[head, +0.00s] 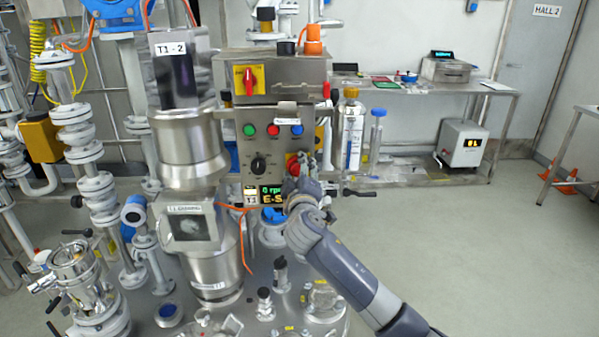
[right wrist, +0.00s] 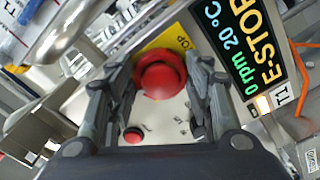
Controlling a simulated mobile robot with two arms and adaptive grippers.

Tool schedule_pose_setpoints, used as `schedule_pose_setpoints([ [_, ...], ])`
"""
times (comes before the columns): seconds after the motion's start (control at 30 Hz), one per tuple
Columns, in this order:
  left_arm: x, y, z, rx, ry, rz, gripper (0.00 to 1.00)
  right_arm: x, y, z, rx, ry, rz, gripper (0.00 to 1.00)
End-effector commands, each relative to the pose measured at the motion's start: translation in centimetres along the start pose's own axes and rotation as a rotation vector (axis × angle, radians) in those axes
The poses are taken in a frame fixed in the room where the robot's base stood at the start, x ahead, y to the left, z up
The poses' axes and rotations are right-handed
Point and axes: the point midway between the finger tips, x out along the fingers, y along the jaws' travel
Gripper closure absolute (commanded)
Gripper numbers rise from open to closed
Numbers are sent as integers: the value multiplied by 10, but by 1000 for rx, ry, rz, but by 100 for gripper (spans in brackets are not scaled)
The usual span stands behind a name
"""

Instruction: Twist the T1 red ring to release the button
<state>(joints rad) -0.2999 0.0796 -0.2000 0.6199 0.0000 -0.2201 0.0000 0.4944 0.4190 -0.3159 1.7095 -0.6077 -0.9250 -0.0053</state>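The red T1 stop button with its ring (head: 292,161) sits on the steel control panel (head: 256,158), partly hidden by my right gripper (head: 302,168). In the right wrist view the round red button (right wrist: 160,76) stands on a yellow plate marked STOP, between the two fingers of the right gripper (right wrist: 160,85). The fingers are open, one on each side and close to it; I cannot tell whether they touch it. The panel display (right wrist: 245,45) reads 0 rpm, 20 °C and E-STOP, beside a T1 label (right wrist: 281,97). My left gripper is not in view.
Green, red and blue buttons (head: 273,130) and a black knob (head: 258,164) are on the same panel. A red-handled switch (head: 249,79) is above. The T1-2 steel column (head: 187,150) stands left. Small fittings (head: 265,300) rise below. Open floor lies right.

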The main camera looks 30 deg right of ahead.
Motion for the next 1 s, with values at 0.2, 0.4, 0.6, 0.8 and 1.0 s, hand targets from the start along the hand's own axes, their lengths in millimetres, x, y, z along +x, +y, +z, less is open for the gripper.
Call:
schedule_pose_setpoints([
  [0.2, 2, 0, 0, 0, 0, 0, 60, 0, -1, 1, 15, -1, -1, 77],
  [0.4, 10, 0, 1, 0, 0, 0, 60, 0, -3, 1, 92, -1, -1, 77],
  [0.6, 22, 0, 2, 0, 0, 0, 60, 0, -5, 2, 239, -2, -2, 77],
  [0.8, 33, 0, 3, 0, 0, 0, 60, 0, -5, 1, 413, -2, -2, 77],
  [1.0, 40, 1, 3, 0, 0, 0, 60, 0, -4, 1, 568, -2, -1, 77],
])
